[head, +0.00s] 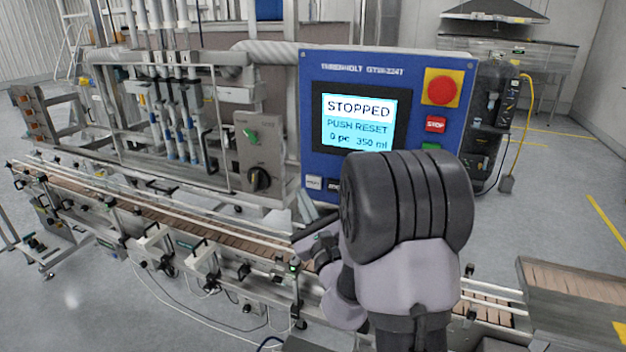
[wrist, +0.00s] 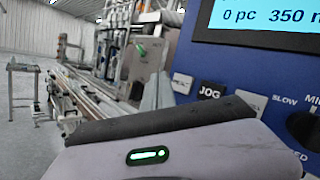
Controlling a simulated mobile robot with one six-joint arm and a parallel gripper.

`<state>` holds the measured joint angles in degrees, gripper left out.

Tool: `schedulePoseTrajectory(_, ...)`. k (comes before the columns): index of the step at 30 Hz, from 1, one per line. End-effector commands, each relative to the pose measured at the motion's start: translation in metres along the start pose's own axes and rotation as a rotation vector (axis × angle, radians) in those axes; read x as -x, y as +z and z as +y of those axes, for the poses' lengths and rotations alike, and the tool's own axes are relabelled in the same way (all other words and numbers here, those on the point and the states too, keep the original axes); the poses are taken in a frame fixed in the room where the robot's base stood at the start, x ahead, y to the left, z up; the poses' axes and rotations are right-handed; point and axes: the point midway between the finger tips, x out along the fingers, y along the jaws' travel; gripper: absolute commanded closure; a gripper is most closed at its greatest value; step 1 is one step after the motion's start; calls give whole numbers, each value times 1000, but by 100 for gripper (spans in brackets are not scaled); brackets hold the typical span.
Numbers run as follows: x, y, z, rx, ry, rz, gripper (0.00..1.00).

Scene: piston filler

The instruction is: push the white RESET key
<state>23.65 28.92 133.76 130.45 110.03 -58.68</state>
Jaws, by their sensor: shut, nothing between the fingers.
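The blue control panel (head: 313,110) shows in the head view, with a screen (head: 358,122) reading STOPPED, PUSH RESET. Below the screen are a white key (head: 314,183) and a black key (head: 333,185); my arm covers the panel to their right. In the wrist view a white key (wrist: 183,83) is left of the black JOG key (wrist: 210,90), and another white key (wrist: 251,101) is right of it, partly covered by my gripper. The white keys' lettering is too blurred to read surely. My gripper (head: 320,245) is shut and empty, below the panel and apart from the keys.
A red emergency knob (head: 441,87) on yellow, a red STOP key (head: 436,124) and a partly hidden green key (head: 431,147) are on the panel's right. A dark rotary knob (wrist: 302,128) is at the wrist view's right. The conveyor (head: 180,228) runs below the panel.

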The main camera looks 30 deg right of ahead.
Motion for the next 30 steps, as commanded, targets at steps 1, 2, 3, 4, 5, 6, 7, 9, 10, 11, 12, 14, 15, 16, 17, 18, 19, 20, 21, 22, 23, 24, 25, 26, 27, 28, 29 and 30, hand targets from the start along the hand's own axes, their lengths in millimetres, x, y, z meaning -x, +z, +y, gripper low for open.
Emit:
schedulePoseTrajectory(1, -5, -2, -4, 2, -1, 1, 100)
schedulePoseTrajectory(2, -8, -4, -6, 2, 0, 0, 100)
schedulePoseTrajectory(3, -11, -6, -8, 1, 0, -1, 100)
schedulePoseTrajectory(4, -13, -8, -9, 0, 1, 0, 100)
schedulePoseTrajectory(5, -15, -10, -11, 0, 0, -1, 100)
schedulePoseTrajectory(6, -17, -11, -12, 1, 1, -1, 100)
schedulePoseTrajectory(7, -18, -12, -13, 2, 1, -1, 100)
schedulePoseTrajectory(9, -21, -14, -15, 1, 2, 0, 100)
schedulePoseTrajectory(10, -21, -15, -15, 1, 2, -1, 100)
schedulePoseTrajectory(11, -22, -15, -15, 1, 2, -1, 100)
schedulePoseTrajectory(12, -22, -16, -16, 1, 2, -1, 100)
schedulePoseTrajectory(14, -22, -16, -16, 1, 2, -1, 100)
schedulePoseTrajectory(15, -22, -16, -16, 1, 2, -1, 100)
schedulePoseTrajectory(16, -22, -16, -16, 1, 2, -1, 100)
schedulePoseTrajectory(17, -22, -16, -16, 1, 2, -1, 100)
schedulePoseTrajectory(18, -22, -16, -16, 1, 2, -1, 100)
schedulePoseTrajectory(19, -22, -16, -16, 1, 2, -1, 100)
schedulePoseTrajectory(20, -22, -16, -16, 1, 2, -1, 100)
schedulePoseTrajectory(21, -22, -16, -16, 1, 2, -1, 100)
schedulePoseTrajectory(22, -22, -16, -16, 1, 2, -1, 100)
schedulePoseTrajectory(23, -22, -16, -16, 1, 2, -1, 100)
schedulePoseTrajectory(24, -22, -16, -16, 1, 2, -1, 100)
schedulePoseTrajectory(25, -22, -16, -16, 1, 2, -1, 100)
schedulePoseTrajectory(26, -22, -16, -16, 1, 2, -1, 100)
schedulePoseTrajectory(27, -22, -16, -16, 1, 2, -1, 100)
schedulePoseTrajectory(28, -22, -16, -16, 1, 2, -1, 100)
schedulePoseTrajectory(29, -22, -16, -16, 1, 2, -1, 100)
schedulePoseTrajectory(30, -22, -16, -16, 1, 2, -1, 100)
